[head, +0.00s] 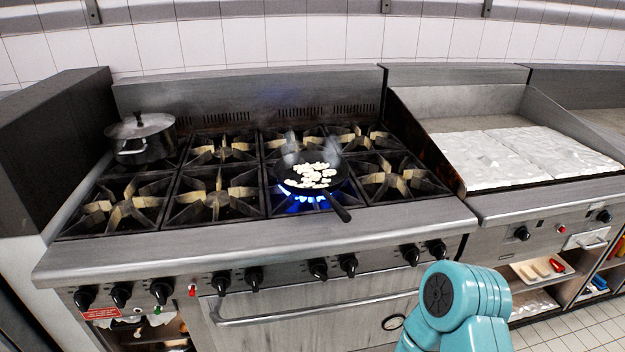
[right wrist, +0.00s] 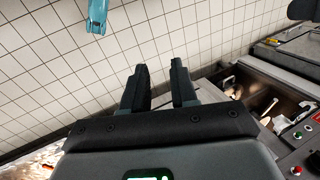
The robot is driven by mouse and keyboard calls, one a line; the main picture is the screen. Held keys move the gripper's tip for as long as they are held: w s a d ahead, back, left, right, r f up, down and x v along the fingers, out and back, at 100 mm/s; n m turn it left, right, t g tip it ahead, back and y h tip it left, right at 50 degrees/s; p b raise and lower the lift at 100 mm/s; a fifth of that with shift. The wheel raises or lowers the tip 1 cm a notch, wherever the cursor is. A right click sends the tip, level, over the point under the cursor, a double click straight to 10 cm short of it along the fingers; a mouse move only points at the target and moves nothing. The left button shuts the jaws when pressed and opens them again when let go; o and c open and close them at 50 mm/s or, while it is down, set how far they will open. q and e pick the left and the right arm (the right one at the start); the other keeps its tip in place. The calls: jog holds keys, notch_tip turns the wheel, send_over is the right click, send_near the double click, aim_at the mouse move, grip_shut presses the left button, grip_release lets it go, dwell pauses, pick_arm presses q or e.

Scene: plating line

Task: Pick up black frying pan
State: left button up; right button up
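The black frying pan (head: 286,172) sits on a front burner of the stove in the head view, with blue flames under it. Several pale slices (head: 312,175) lie in it and faint steam rises. Its handle (head: 338,208) points toward the front right, over the stove's front edge. My right gripper (right wrist: 160,72) shows in the right wrist view, its two dark fingers apart with nothing between them. It is away from the pan, with floor tiles behind it. The pan is not visible in the right wrist view. My left gripper is in neither view.
A lidded metal pot (head: 143,143) stands at the stove's (head: 250,240) back left. Black knobs line the stove's front. A griddle (head: 455,197) with pale, shiny sheets (head: 525,156) on it is on the right. Shelves with small items are below it.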

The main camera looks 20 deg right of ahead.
jog(key=o, duration=0.3)
jog(key=w+a+n, duration=0.1)
jog(key=w, duration=0.1)
jog(key=w+a+r+n, duration=0.1)
jog(key=n, duration=0.1)
jog(key=shift+w+a+r+g, duration=0.1)
jog(key=shift+w+r+g, duration=0.1)
jog(key=shift+w+g, duration=0.15)
jog(key=n+t+h, duration=0.9)
jog(key=t+h, duration=0.3)
jog(key=h, duration=0.1)
send_near(329, 202)
jog(key=p+x, duration=0.1)
jog(key=x, duration=0.3)
jog(key=shift+w+r+p, duration=0.1)
jog(key=shift+r+p, duration=0.05)
jog(key=shift+p, duration=0.25)
jog(key=shift+w+d, duration=0.2)
jog(key=shift+w, duration=0.05)
jog(key=p+x, duration=0.2)
jog(key=x, duration=0.2)
jog(key=shift+w+d, duration=0.1)
jog(key=shift+d, duration=0.05)
jog(key=shift+w+d+f, duration=0.25)
jog(key=shift+w+f, duration=0.1)
jog(key=shift+f, duration=0.05)
